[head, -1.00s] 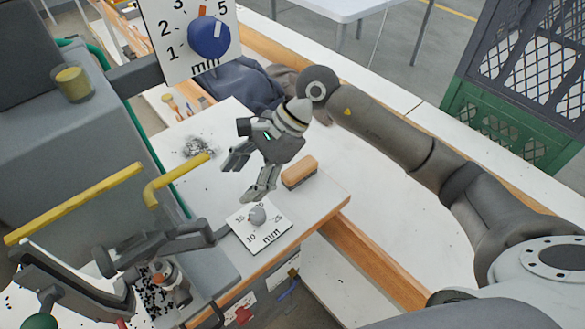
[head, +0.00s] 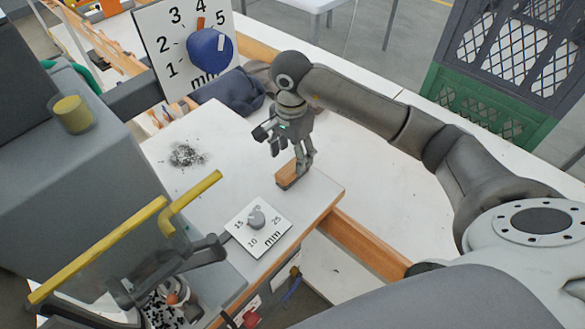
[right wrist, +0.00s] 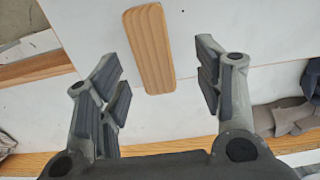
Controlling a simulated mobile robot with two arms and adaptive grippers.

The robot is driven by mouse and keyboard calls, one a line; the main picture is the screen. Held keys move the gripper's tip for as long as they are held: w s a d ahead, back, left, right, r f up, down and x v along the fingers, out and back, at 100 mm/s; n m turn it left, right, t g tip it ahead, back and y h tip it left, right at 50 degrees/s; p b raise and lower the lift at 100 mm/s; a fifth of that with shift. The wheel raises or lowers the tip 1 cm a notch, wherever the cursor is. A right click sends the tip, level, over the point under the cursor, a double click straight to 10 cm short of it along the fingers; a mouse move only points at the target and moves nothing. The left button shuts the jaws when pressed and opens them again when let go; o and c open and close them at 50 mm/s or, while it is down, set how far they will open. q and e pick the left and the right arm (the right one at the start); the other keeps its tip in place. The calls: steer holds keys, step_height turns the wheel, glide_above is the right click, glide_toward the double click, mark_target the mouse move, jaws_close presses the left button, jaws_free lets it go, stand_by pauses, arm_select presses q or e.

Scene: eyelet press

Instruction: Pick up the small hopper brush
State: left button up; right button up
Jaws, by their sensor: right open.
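The small hopper brush (head: 286,177) has a tan wooden back and lies on the white worktop near its right edge. In the right wrist view the wooden back of the brush (right wrist: 149,48) is long and narrow, lying between the lines of the two fingers and reaching past them toward the top. My right gripper (head: 287,152) is open and empty, pointing down above the brush and partly covering it. Its spread fingers also show in the right wrist view (right wrist: 158,75), apart from the brush on both sides. My left gripper is not in view.
A grey press with a yellow handle (head: 100,248) stands on the left. A white dial plate (head: 243,238) lies in front of the brush, and a larger blue-knobbed dial (head: 165,50) stands behind. Dark crumbs (head: 186,156) lie on the worktop. A green crate (head: 480,110) is at the right.

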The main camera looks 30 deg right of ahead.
mark_target(293, 166)
steer(key=shift+s+f, duration=0.2)
steer(key=shift+f, duration=0.15)
steer(key=f, duration=0.1)
steer(key=f+p, duration=0.1)
steer(key=f, duration=0.1)
steer(key=shift+s+p, duration=0.25)
steer(key=shift+p, duration=0.15)
steer(key=shift+w+f, duration=0.1)
steer(key=shift+f, duration=0.5)
steer(key=c, duration=1.1)
